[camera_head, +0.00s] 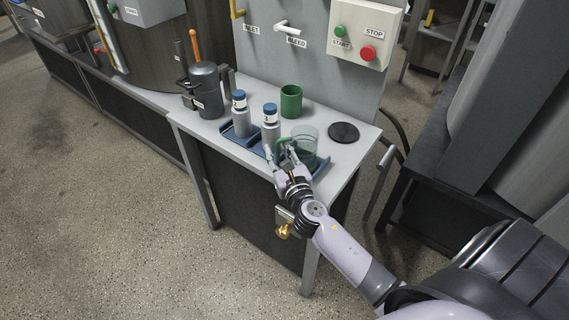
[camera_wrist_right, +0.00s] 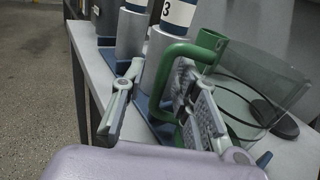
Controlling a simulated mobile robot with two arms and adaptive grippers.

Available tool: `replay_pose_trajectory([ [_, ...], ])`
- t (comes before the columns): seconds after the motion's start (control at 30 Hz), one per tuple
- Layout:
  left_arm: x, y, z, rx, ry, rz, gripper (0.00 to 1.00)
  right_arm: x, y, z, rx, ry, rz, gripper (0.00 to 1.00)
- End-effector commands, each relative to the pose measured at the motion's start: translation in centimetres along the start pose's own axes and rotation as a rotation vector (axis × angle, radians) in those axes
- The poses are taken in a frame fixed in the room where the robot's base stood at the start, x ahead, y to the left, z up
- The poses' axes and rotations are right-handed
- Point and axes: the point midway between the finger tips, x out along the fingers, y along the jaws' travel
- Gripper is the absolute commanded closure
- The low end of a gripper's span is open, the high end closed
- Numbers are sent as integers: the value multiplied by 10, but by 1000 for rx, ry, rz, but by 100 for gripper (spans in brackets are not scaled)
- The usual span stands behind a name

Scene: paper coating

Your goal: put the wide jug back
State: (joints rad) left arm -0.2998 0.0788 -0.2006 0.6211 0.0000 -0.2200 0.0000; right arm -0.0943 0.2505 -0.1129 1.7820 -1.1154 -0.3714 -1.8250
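The wide jug (camera_head: 306,148) is clear with a green handle and stands upright at the right end of the blue tray (camera_head: 241,138); I cannot tell if its base is fully in the tray. In the right wrist view its clear wall (camera_wrist_right: 255,88) and green handle (camera_wrist_right: 172,60) show close up. My right gripper (camera_head: 279,153) is at the jug's handle side, fingers apart. In the wrist view the right gripper (camera_wrist_right: 160,112) has the handle between and beyond its fingers, with no clear grip. The right finger hides the lower handle. My left gripper is not in view.
Two grey bottles with blue caps (camera_head: 270,124) stand in the tray left of the jug. A green cup (camera_head: 291,101) is behind. A dark grey can (camera_head: 207,90) stands at the table's left end.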

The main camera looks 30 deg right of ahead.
Motion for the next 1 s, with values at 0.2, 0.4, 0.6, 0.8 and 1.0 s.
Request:
replay_pose_trajectory([
  [0.2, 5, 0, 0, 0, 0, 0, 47, -45, 0, -5, 0, 7, 2, 72],
  [0.4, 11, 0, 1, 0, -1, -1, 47, -86, 0, -4, 1, 6, 0, 72],
  [0.6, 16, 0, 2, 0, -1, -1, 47, -110, 0, -3, 1, 5, 0, 72],
  [0.8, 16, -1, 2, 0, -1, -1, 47, -117, 0, -2, 1, 3, 0, 72],
  [1.0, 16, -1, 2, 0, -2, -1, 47, -116, 2, -6, 44, 16, 3, 72],
])
